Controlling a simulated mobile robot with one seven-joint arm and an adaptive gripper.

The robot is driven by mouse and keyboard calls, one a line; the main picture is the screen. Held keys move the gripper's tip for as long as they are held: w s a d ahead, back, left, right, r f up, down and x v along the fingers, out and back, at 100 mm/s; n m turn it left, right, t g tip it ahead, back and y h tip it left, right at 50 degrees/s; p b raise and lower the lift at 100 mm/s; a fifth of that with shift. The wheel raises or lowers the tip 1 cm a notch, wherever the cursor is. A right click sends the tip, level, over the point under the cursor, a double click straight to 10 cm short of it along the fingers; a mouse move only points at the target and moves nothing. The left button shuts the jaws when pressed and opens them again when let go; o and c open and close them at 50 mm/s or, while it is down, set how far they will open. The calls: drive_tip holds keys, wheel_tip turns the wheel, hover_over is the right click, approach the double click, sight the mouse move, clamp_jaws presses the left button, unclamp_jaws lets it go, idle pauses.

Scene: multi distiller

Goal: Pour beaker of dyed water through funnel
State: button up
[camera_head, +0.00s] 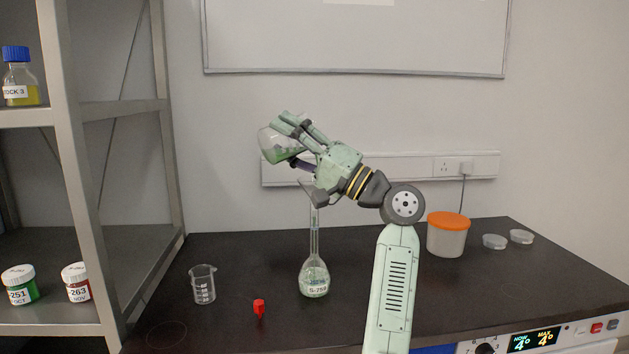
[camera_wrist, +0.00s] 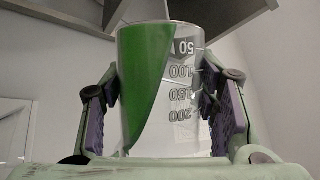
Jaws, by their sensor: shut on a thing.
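My gripper (camera_head: 287,142) is shut around a clear beaker (camera_head: 267,141) and holds it high above the bench, strongly tilted. Green liquid (camera_head: 284,155) lies slanted inside it. In the wrist view the beaker (camera_wrist: 185,95) sits between both finger pads, with the green liquid (camera_wrist: 143,85) along its left side. A long-necked flask (camera_head: 314,279) with a label stands upright on the bench below my gripper; pale greenish contents show in its bulb. My gripper hides the flask's top, and I cannot make out the funnel clearly. No falling stream is distinguishable.
An empty-looking beaker (camera_head: 203,285) and a red stopper (camera_head: 259,306) stand left of the flask. An orange-lidded tub (camera_head: 447,238) and two clear dishes (camera_head: 495,242) are at the right. A metal shelf (camera_head: 84,180) with jars borders the left side.

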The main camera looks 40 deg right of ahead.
drive_tip(key=shift+d+r+m+t+h+p, duration=0.2)
drive_tip(key=shift+r+m+t+h, duration=0.3)
drive_tip(key=shift+m, duration=0.45)
drive_tip(key=shift+d+r+m+t+h+p, duration=0.2)
drive_tip(key=shift+m+t+h, duration=0.1)
drive_tip(key=shift+m+t, duration=0.55)
idle(1.7)
